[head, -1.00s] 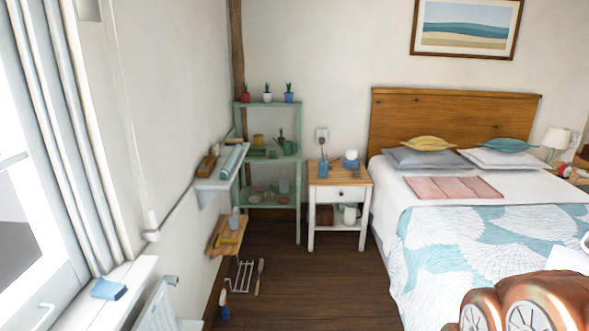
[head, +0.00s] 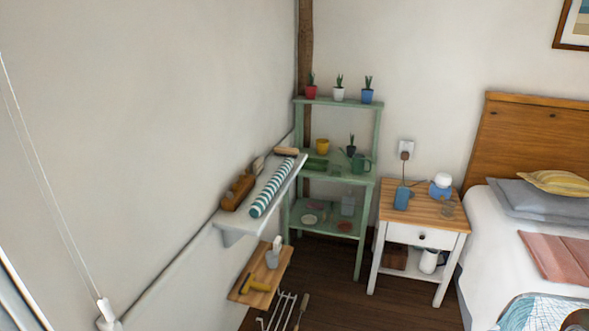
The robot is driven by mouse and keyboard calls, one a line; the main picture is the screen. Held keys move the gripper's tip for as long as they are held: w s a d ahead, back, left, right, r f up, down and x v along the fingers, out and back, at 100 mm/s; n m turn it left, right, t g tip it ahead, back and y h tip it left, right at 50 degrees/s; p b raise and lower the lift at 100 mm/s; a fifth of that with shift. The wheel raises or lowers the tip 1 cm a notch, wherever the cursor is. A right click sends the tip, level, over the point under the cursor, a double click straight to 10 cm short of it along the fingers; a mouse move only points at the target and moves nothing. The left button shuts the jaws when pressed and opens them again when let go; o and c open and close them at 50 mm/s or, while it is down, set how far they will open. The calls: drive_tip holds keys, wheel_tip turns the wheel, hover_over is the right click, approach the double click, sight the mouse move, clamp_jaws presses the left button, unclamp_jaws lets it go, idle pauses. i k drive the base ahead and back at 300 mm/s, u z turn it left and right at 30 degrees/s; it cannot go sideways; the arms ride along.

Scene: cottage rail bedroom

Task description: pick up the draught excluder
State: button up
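The draught excluder appears to be the long teal-and-white striped roll (head: 272,187) in the head view. It lies lengthwise along the white wall shelf (head: 240,220), near the shelf's outer edge, on the left wall. Nothing covers it from this side.
Wooden items (head: 238,192) lie behind the roll against the wall. A lower wooden shelf (head: 250,298) holds a yellow-handled tool. A green shelf unit (head: 365,215) stands in the corner, beside a bedside table (head: 422,215). A white rack (head: 283,310) is near the floor.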

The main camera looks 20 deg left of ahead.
sight(260, 204)
drive_tip(key=i, duration=3.35)
drive_tip(key=u, duration=3.2)
